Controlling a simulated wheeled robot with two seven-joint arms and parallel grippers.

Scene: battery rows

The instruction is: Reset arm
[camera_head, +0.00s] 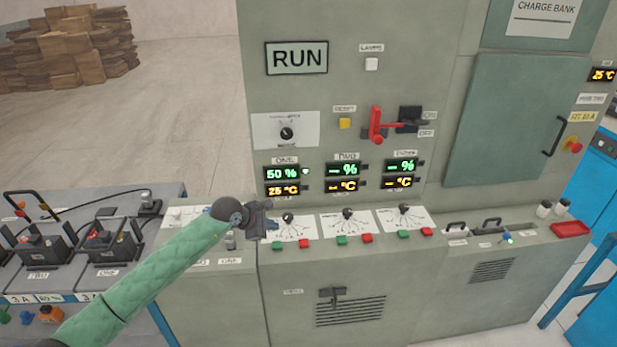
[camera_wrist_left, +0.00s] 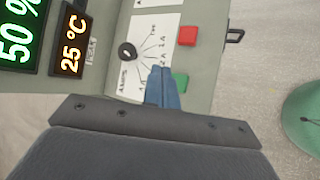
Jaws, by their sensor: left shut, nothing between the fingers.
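My left arm comes in from the left in the head view, wrapped in green. My left gripper (camera_head: 270,214) is at the left end of the sloped control desk, beside the first dial plate (camera_head: 289,229). In the left wrist view its blue fingers (camera_wrist_left: 162,88) are together and empty, in front of the plate with the black dial (camera_wrist_left: 127,51). A green button (camera_wrist_left: 180,82) is partly hidden behind the fingertips, and a red button (camera_wrist_left: 187,36) is close by. I cannot tell whether the fingers touch the panel. My right gripper is not in view.
The cabinet has a red lever (camera_head: 377,124), a RUN sign (camera_head: 297,57) and displays reading 50 % and 25 °C above the first dial. Batteries (camera_head: 108,243) stand on the bench at left. A red tray (camera_head: 570,229) is at the desk's right end. Open floor lies behind the bench.

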